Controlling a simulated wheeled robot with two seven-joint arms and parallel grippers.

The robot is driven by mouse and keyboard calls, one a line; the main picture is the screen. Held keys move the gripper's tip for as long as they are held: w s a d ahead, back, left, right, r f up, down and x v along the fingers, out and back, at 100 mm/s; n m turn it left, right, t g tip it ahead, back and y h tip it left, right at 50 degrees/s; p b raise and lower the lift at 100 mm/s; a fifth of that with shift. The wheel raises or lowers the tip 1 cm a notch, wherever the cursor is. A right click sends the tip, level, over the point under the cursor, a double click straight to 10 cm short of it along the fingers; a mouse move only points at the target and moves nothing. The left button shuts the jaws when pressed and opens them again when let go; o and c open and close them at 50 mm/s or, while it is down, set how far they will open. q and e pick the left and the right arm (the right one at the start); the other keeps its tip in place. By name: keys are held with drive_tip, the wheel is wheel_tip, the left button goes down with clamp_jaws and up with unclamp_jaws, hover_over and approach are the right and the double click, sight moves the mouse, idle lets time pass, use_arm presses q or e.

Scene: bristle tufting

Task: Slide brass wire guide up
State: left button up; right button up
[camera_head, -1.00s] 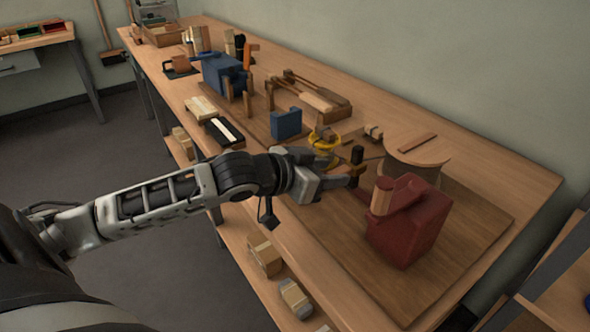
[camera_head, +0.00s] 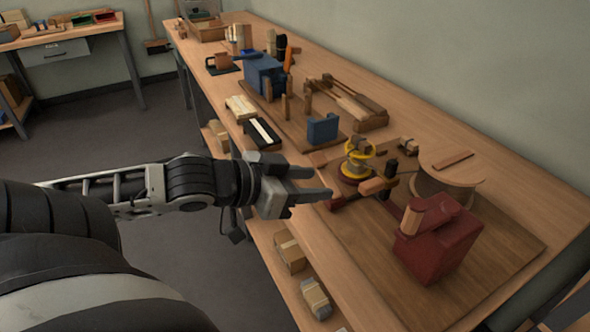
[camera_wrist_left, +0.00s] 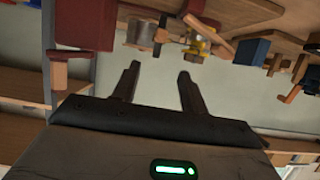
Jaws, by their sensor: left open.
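A yellow-rimmed round piece (camera_head: 357,161) with a small wooden block on it stands on the near wooden board. It also shows in the left wrist view (camera_wrist_left: 197,45). Beside it are a wooden handle (camera_head: 373,187) and a dark upright knob (camera_head: 391,168) on a dark red bar (camera_head: 343,202). I cannot tell which small part is the brass wire guide. My left gripper (camera_head: 321,183) is open and empty, left of this group and apart from it. Its two fingers (camera_wrist_left: 158,72) show spread in the left wrist view. My right gripper is not in view.
A red block-shaped housing (camera_head: 436,242) with a wooden grip stands at the right of the board. A round wooden drum (camera_head: 440,190) is behind it. A blue block (camera_head: 322,129) and wooden clamps (camera_head: 345,103) stand farther back. Small boxes (camera_head: 290,250) lie on the lower shelf.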

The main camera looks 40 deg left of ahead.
use_arm(q)
drive_tip(key=shift+p+v, duration=0.5)
drive_tip(key=shift+v, duration=0.8)
